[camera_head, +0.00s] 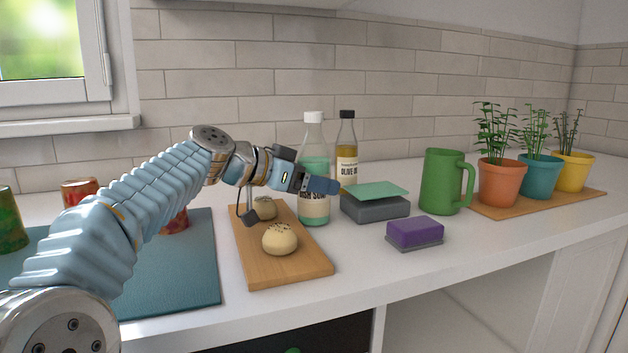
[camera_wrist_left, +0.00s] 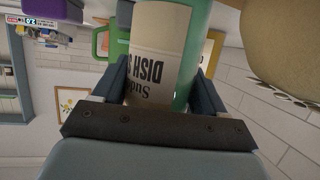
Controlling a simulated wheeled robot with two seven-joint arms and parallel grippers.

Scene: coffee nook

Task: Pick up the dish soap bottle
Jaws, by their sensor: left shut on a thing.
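The dish soap bottle (camera_head: 314,165) is clear with teal liquid, a white cap and a cream label. It stands upright at the back of the counter. My left gripper (camera_head: 318,187) is shut on it, with one finger in front of the label. In the left wrist view the bottle's label (camera_wrist_left: 157,55), reading "DISH", appears upside down between the two fingers of the gripper (camera_wrist_left: 158,88). Part of the label is hidden by the finger in the head view. My right gripper is not in view.
An olive oil bottle (camera_head: 346,150) stands close to the right. A wooden board (camera_head: 290,272) with two buns lies in front.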

